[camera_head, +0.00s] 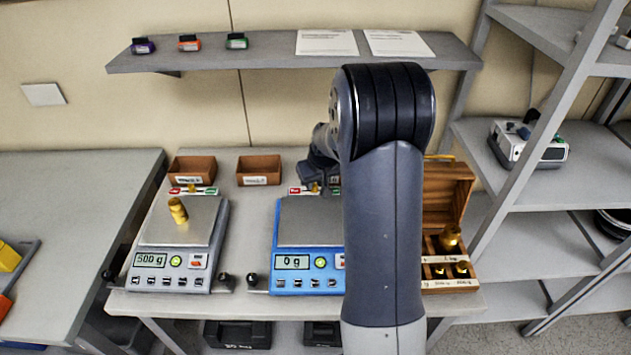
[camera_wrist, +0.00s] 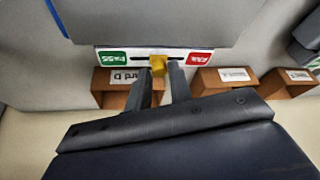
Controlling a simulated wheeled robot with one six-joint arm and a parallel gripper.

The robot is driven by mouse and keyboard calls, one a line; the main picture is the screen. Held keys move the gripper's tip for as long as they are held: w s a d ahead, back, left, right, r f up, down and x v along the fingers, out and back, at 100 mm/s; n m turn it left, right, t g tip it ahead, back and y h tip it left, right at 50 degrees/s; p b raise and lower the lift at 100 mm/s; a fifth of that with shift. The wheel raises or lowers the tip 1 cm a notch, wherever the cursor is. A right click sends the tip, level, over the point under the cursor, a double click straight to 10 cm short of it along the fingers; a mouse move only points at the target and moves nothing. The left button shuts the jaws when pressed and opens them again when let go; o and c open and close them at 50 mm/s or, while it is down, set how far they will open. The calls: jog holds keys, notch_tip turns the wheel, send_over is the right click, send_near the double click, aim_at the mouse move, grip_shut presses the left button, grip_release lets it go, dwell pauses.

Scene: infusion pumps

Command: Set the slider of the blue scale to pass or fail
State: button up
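The blue scale (camera_head: 312,227) stands on the table with an empty pan and reads 0 g. Its slider strip shows behind the pan, with a red field and a green field. In the wrist view the strip (camera_wrist: 120,58) has green PASS at left and red FAIL at right. The yellow slider knob (camera_wrist: 157,66) sits near the middle of the slot. My gripper (camera_wrist: 161,74) is open, its two fingers pointing at the strip on either side of the knob. I cannot tell whether a finger touches it. In the head view my arm hides part of the scale.
A grey scale (camera_head: 182,222) at left carries a brass weight (camera_head: 177,210) and reads 500 g. Small brown bins (camera_head: 259,170) stand behind the scales. A wooden weight box (camera_head: 447,193) stands right of my arm. A wall shelf (camera_head: 200,61) hangs above the table.

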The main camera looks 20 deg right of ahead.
grip_shut()
jog(key=d+b, duration=0.1)
jog(key=s+d, duration=0.1)
jog(key=shift+d+f+b, duration=0.15)
jog(key=shift+d+b, duration=0.25)
jog(key=shift+s+d, duration=0.2)
jog(key=shift+d, duration=0.15)
jog(key=shift+o, duration=2.1)
grip_release()
jog(key=shift+d, duration=0.1)
